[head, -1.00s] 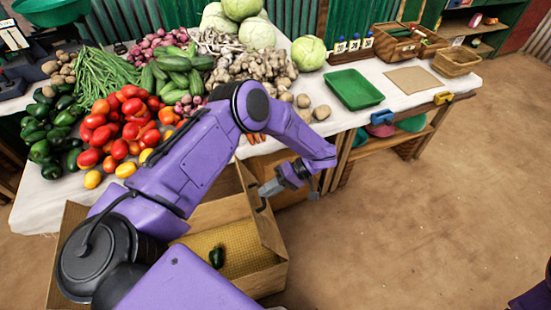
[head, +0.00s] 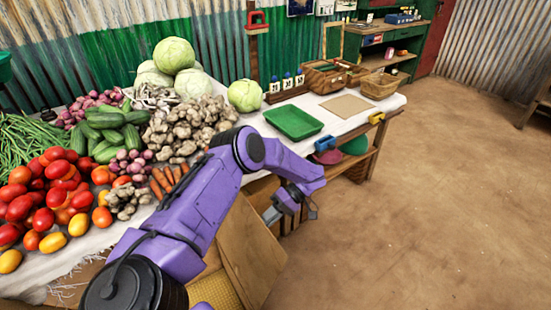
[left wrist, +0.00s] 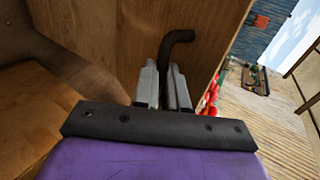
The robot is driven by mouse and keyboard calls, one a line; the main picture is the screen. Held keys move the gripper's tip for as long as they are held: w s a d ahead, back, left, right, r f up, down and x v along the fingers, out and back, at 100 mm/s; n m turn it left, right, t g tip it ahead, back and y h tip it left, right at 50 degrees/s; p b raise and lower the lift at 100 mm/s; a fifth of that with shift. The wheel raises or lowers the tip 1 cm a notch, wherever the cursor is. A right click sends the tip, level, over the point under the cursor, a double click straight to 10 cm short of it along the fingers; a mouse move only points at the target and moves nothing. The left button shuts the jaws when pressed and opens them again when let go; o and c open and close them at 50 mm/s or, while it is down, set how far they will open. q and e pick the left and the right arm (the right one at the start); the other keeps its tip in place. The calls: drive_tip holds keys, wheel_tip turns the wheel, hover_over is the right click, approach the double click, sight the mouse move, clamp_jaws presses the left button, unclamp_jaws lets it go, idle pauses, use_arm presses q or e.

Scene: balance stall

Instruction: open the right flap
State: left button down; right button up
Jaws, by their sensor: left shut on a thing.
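The right flap (head: 250,248) is a brown panel on the right side of a box (head: 216,290), standing up and leaning outward. Only part of the box's yellowish inside shows; my arm and the frame edge hide the rest. My left gripper (head: 272,214) is at the flap's upper part. In the left wrist view, its two grey fingers (left wrist: 163,88) are shut on a dark, bent handle (left wrist: 178,42) in front of a brown wooden panel (left wrist: 110,45). My right gripper is out of view.
The stall table (head: 352,122) stands behind the box, with vegetables at left and a green tray (head: 293,122) and baskets at right. A shelf with bowls (head: 328,157) is under its right end. Bare floor (head: 430,220) lies open to the right.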

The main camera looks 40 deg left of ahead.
use_arm(q)
drive_tip(key=shift+a+f, duration=0.15)
drive_tip(key=shift+f, duration=0.2)
drive_tip(key=shift+w+r, duration=0.1)
drive_tip(key=shift+w, duration=0.05)
drive_tip(key=c, duration=1.2)
unclamp_jaws()
drive_tip(key=shift+w, duration=0.1)
drive_tip(key=shift+o, duration=0.2)
drive_tip(key=shift+r, duration=0.1)
